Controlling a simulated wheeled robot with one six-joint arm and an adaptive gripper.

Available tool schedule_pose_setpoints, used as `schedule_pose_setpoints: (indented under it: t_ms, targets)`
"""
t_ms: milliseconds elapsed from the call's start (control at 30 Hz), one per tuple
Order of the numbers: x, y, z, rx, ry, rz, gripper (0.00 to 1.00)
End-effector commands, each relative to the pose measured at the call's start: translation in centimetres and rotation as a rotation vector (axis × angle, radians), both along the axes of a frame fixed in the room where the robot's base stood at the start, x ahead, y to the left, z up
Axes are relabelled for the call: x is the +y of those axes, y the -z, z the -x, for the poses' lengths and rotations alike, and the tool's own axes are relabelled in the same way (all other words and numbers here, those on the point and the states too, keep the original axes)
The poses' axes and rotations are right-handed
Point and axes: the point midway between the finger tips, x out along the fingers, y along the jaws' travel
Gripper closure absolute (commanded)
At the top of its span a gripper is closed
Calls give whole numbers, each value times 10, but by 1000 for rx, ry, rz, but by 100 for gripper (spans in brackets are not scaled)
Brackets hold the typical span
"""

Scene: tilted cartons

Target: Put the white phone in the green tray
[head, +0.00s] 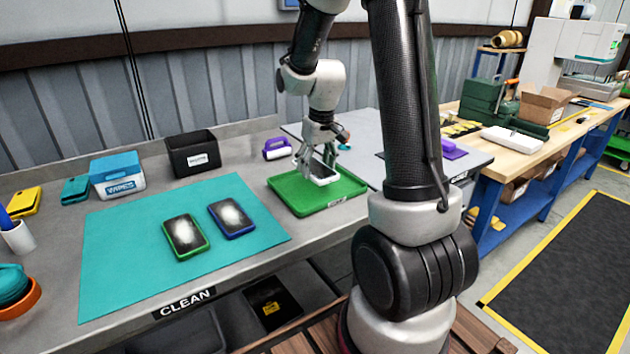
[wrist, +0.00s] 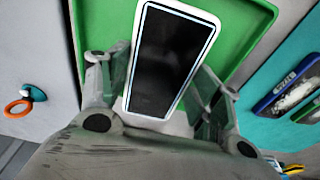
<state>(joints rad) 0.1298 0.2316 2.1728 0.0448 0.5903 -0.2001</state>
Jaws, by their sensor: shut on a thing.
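The white phone (head: 322,174) has a white rim and a dark screen. My gripper (head: 318,165) is shut on it and holds it over the green tray (head: 350,187). In the wrist view the phone (wrist: 168,62) sits between the two fingers of my gripper (wrist: 160,95), screen facing the camera. The green tray (wrist: 240,30) shows behind it. I cannot tell whether the phone touches the tray floor. The tray looks otherwise empty.
A teal mat (head: 130,240) left of the tray bears a green-edged phone (head: 186,237) and a blue-edged phone (head: 232,219). A black box (head: 193,154), a blue-and-white wipes tub (head: 118,176) and a purple item (head: 277,149) stand along the back.

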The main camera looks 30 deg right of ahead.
Motion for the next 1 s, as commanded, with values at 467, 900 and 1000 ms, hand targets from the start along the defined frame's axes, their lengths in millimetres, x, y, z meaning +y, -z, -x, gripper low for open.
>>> schedule_pose_setpoints:
  t_ms: [467, 900, 1000]
  targets:
    - [0, 47, -1, -2, 0, 1, 70]
    - [0, 50, -1, -1, 1, 0, 15]
    - [0, 50, -1, -1, 1, 1, 15]
